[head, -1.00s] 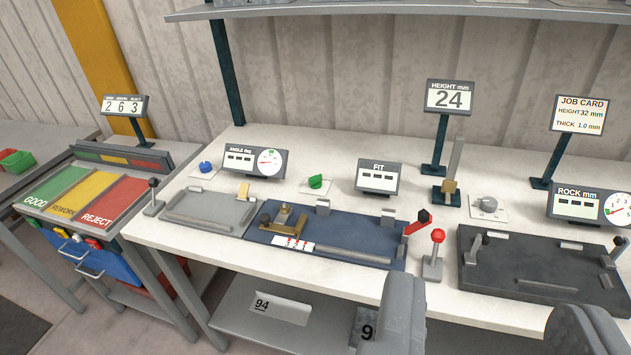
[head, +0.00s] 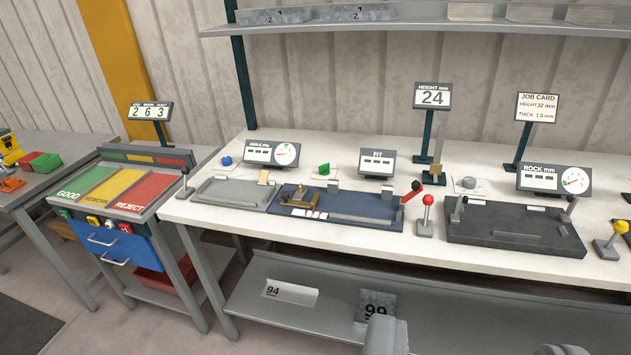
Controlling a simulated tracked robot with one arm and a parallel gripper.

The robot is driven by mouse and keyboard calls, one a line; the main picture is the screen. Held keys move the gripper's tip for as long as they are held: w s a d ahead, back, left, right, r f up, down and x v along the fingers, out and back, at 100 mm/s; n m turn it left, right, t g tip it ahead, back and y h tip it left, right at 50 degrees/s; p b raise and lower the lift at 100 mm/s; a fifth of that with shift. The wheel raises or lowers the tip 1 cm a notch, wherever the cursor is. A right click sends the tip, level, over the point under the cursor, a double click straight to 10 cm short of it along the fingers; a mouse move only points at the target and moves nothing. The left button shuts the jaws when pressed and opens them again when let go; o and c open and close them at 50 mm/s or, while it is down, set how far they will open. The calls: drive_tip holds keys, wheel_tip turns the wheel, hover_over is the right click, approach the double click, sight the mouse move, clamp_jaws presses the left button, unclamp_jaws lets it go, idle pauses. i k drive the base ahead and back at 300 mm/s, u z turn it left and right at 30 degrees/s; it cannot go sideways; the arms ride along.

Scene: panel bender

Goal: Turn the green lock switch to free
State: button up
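The green lock switch (head: 324,169) is a small green knob on a white plate, on the white bench behind the blue fixture (head: 345,208). It stands between the angle rig display (head: 272,153) and the FIT display (head: 377,163). Its exact setting is too small to read. My gripper (head: 470,350) shows only as two grey finger ends at the bottom edge, set wide apart with nothing visible between them. It is well in front of the bench and far from the switch.
A blue knob (head: 226,161) sits left of the angle display. A red-knobbed lever (head: 427,210) and a red-ended handle (head: 412,192) stand right of the blue fixture. The dark ROCK fixture (head: 512,228) is at right. A shelf (head: 400,28) hangs above; a lower shelf (head: 330,300) holds labelled plates.

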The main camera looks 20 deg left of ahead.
sight(325, 168)
drive_tip(key=z, duration=0.05)
drive_tip(key=k, duration=0.5)
drive_tip(key=u, duration=0.9)
drive_tip(key=i, duration=2.35)
drive_tip(key=z, duration=0.85)
